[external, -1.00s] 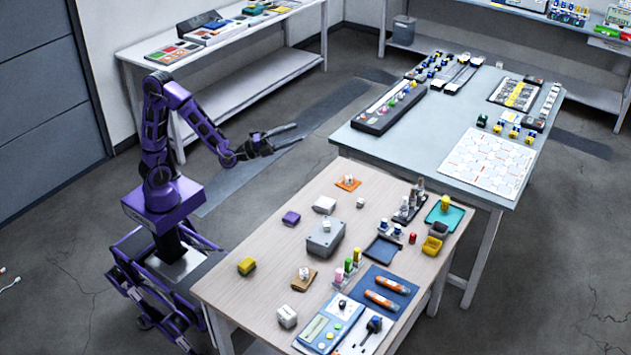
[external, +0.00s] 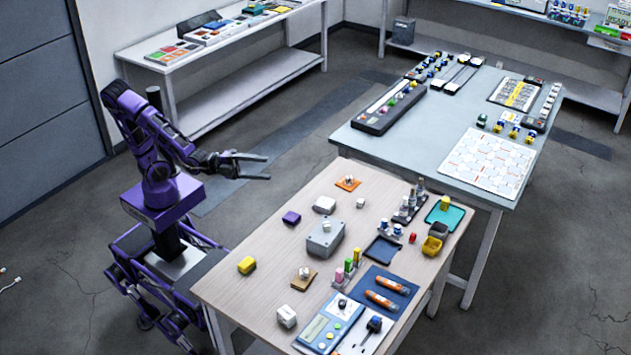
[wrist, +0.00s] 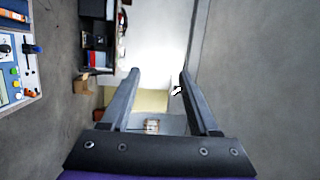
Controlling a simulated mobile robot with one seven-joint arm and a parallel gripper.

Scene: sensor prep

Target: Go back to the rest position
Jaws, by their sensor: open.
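My gripper (external: 268,166) is open and empty in the external view. The wrist view looks out across the room towards a bright wall.
The wooden table holds a grey box (external: 325,238), a yellow block (external: 246,265), a purple block (external: 291,217) and several other small items. A grey-blue table (external: 400,150) stands behind it. A white shelf table (external: 240,80) is at the back left. Open floor lies between.

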